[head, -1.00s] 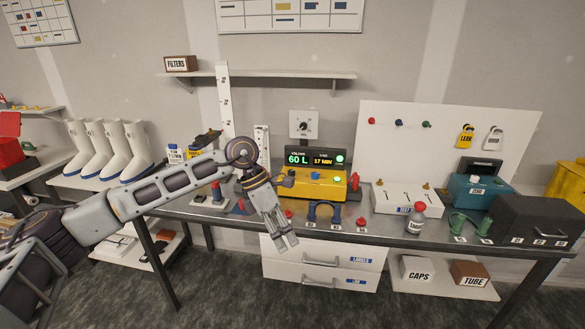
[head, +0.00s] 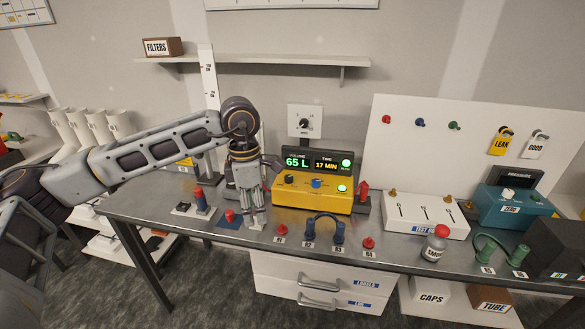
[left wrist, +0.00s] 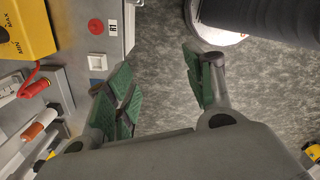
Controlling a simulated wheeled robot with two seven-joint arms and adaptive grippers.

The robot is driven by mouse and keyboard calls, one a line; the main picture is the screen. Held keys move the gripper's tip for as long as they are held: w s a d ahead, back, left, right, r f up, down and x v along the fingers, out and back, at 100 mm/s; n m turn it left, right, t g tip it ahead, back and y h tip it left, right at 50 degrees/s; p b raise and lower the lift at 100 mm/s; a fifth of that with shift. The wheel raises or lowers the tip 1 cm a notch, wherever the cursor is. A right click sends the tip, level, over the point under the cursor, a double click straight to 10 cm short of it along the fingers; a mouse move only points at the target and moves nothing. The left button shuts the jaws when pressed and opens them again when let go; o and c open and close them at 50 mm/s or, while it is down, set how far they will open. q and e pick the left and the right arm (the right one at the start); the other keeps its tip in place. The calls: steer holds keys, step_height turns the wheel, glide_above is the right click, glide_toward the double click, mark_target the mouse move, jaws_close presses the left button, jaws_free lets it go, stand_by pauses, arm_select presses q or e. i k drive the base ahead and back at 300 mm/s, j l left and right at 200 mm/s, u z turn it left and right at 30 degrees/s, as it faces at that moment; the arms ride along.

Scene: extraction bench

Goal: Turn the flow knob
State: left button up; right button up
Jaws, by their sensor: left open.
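The yellow pump box (head: 311,199) stands on the bench, with a black knob (head: 290,179) and a blue knob (head: 316,183) on its sloped face. I cannot read which one is labelled flow. Its display (head: 311,160) reads 65 L and 17 MIN. My left gripper (head: 255,222) points down, open and empty, in front of the box's left end and apart from both knobs. In the left wrist view its green-padded fingers (left wrist: 160,88) are spread over floor. The yellow box (left wrist: 25,28) shows there at the upper left, with MIN and MAX marks beside a black knob.
A wall dial (head: 304,122) hangs above the display. A red-topped post (head: 199,201) is left of my gripper.

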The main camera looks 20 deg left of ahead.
mark_target(288, 179)
steer(key=i, duration=1.15)
